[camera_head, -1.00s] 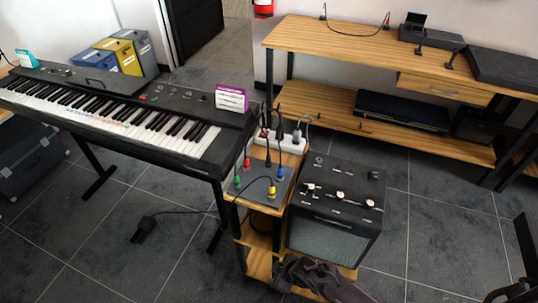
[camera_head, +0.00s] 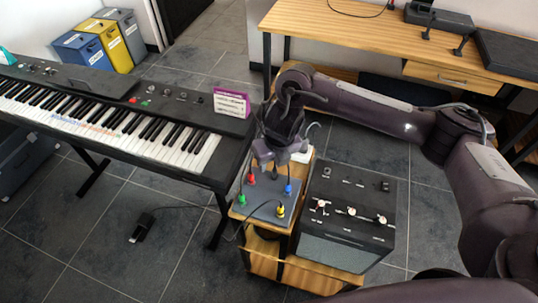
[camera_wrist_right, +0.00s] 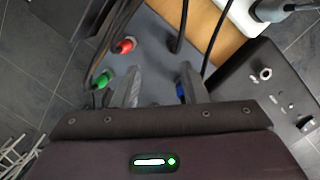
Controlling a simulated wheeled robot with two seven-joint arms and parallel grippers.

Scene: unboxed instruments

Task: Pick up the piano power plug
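The digital piano (camera_head: 130,100) stands at the left in the head view. My right gripper (camera_head: 277,160) hangs over the grey plug board (camera_head: 262,203) beside it. In the right wrist view its fingers (camera_wrist_right: 158,90) are apart, with bare board seen between them. The board carries red (camera_wrist_right: 124,45), green (camera_wrist_right: 102,79), blue (camera_wrist_right: 181,88) and yellow (camera_head: 280,211) plugs. A dark plug (camera_wrist_right: 176,42) stands beyond the fingers. A white power strip (camera_wrist_right: 243,14) holds a dark plug (camera_wrist_right: 270,9). I cannot tell which plug is the piano's. My left gripper is out of view.
A black amplifier (camera_head: 350,205) stands right beside the small wooden stand (camera_head: 262,260). Several dark cables (camera_wrist_right: 118,25) run close to my right fingers. A wooden bench (camera_head: 345,32) is behind my right arm. A purple sign (camera_head: 231,102) stands on the piano.

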